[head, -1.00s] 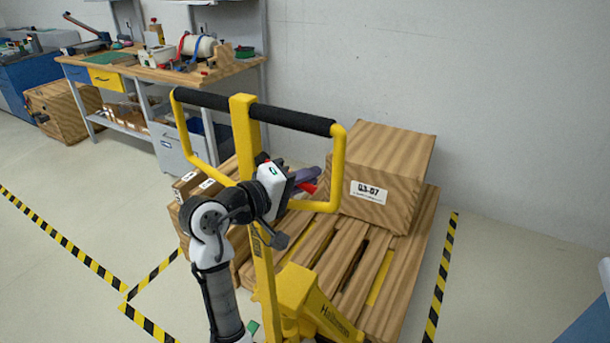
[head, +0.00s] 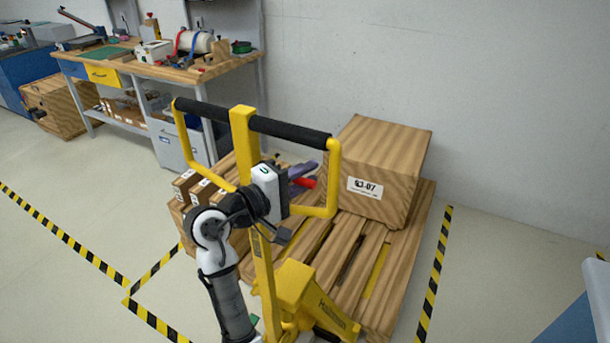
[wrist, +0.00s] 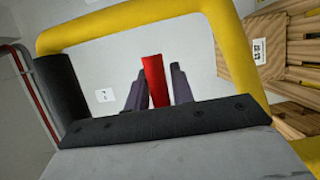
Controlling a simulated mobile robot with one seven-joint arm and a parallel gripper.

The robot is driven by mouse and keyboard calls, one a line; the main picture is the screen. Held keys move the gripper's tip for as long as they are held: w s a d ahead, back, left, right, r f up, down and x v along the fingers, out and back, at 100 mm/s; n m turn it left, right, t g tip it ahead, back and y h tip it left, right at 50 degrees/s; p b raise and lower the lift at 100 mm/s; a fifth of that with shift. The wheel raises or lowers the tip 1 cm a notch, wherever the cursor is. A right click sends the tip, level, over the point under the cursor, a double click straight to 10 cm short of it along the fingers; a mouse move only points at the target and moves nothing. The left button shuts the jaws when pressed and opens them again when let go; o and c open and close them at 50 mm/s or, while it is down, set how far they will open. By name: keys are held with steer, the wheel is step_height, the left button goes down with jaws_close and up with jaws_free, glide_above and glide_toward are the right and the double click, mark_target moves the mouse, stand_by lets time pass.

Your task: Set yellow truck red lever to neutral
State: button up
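The yellow truck (head: 255,260) stands upright with a black-gripped yellow loop handle (head: 330,190). Its red lever (head: 306,182) shows inside the handle loop, near the right side. My gripper (head: 308,177) reaches through the loop, with its purple-grey fingers apart. In the wrist view the red lever (wrist: 154,80) stands between the two fingers of my gripper (wrist: 158,75), one on each side. A gap shows between lever and fingers, so it does not look clamped. The lever's base is hidden behind the dark gripper body.
The handle frame (wrist: 140,15) surrounds my gripper closely. A large box (head: 385,165) sits on the wooden pallet (head: 340,262) at right, smaller boxes (head: 187,183) at left. A workbench (head: 190,72) stands at the back left. The floor at left is clear.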

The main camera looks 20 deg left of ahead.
steer(key=b+v, duration=0.4)
steer(key=v, duration=1)
steer(key=shift+d, duration=0.1)
